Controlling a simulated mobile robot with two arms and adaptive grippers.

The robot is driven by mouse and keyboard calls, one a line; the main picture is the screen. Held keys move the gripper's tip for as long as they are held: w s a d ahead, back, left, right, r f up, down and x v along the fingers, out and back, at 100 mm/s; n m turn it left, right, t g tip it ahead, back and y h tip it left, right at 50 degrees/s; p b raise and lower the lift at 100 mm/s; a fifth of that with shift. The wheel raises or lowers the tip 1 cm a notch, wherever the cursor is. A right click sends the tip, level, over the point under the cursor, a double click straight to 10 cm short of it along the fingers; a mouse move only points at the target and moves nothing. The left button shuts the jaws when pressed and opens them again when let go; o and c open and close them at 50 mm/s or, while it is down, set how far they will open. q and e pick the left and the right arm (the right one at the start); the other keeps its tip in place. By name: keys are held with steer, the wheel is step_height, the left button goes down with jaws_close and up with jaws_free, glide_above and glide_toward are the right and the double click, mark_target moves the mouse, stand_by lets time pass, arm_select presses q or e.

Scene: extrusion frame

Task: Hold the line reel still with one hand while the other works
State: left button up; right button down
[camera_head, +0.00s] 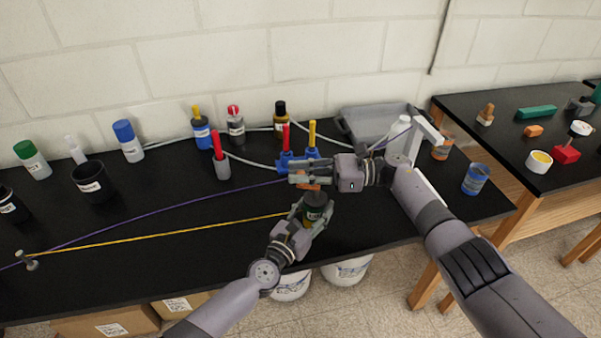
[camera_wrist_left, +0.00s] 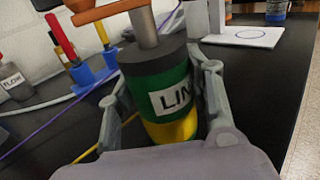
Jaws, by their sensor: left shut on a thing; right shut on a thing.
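The line reel (camera_head: 315,199) stands upright on the black bench at the front centre. In the left wrist view the reel (camera_wrist_left: 152,75) has a green body, a partly hidden white label, yellow line at its lower part and a grey metal spindle on top. My left gripper (camera_head: 312,212) is shut on the reel, one finger on each side. An orange handle (camera_wrist_left: 96,12) sits at the top of the spindle. My right gripper (camera_head: 299,180) is just above the reel, shut at the orange handle; its fingers hide most of that handle in the head view.
A yellow line (camera_head: 170,235) runs from the reel to a metal post (camera_head: 31,262) at the left. A purple line (camera_head: 150,216) crosses behind it. Bottles, a grey marker cup (camera_head: 222,169) and blue holders (camera_head: 285,163) stand behind. A grey tray (camera_head: 350,128) is at the back right.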

steer(key=shift+f, duration=0.15)
steer(key=c, duration=1.5)
jaws_free()
steer(key=shift+w+d, duration=0.2)
steer(key=shift+d, duration=1.7)
steer(key=shift+w+d, duration=0.2)
steer(key=shift+d, duration=1.65)
